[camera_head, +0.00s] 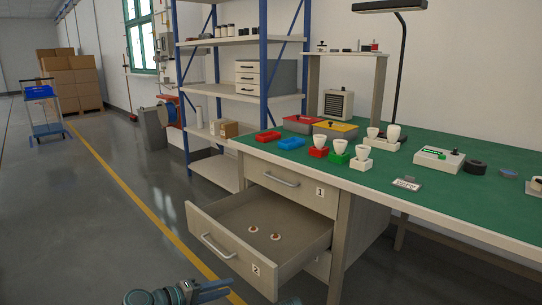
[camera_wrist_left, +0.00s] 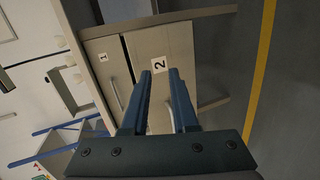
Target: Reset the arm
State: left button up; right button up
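My left gripper (camera_head: 222,289) is low at the bottom edge of the head view, in front of the open drawer. In the left wrist view its two blue fingers (camera_wrist_left: 160,74) stand apart with nothing held between them. Beyond them is the front of drawer 2 (camera_wrist_left: 178,62), with a clear gap from the fingers. The drawer 2 front (camera_head: 222,246) is pulled far out, and two small round pieces (camera_head: 264,233) lie on its floor. Drawer 1 (camera_head: 290,186) is shut.
The green-topped workbench (camera_head: 455,191) carries bulbs in red, green and white holders, small trays and a lamp (camera_head: 398,60). A blue-posted shelf (camera_head: 245,97) stands behind. A blue cart (camera_head: 44,110) and boxes are far left. Floor left of the drawer is clear.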

pick_arm(q)
jog(key=s+d+r+m+g+y+p, duration=0.2)
jog(key=s+d+r+m+g+p, duration=0.3)
jog(key=p, duration=0.6)
jog(key=s+d+r+m+g+y+p, duration=0.1)
jog(key=s+d+r+g+y+p, duration=0.15)
jog(key=r+p, duration=0.65)
jog(key=s+r+m+g+y+p, duration=0.1)
jog(key=s+r+m+y+p, duration=0.1)
jog(key=r+p, duration=0.5)
jog(key=s+r+m+g+y+p, duration=0.1)
jog(key=s+r+m+y+p, duration=0.2)
jog(key=r+p, duration=0.5)
jog(key=s+y+p, duration=0.1)
jog(key=y+p, duration=0.1)
jog(key=p, duration=0.5)
jog(key=shift+s+a+y+p, duration=0.25)
jog(key=shift+s+y+p, duration=0.1)
jog(key=shift+p, duration=0.05)
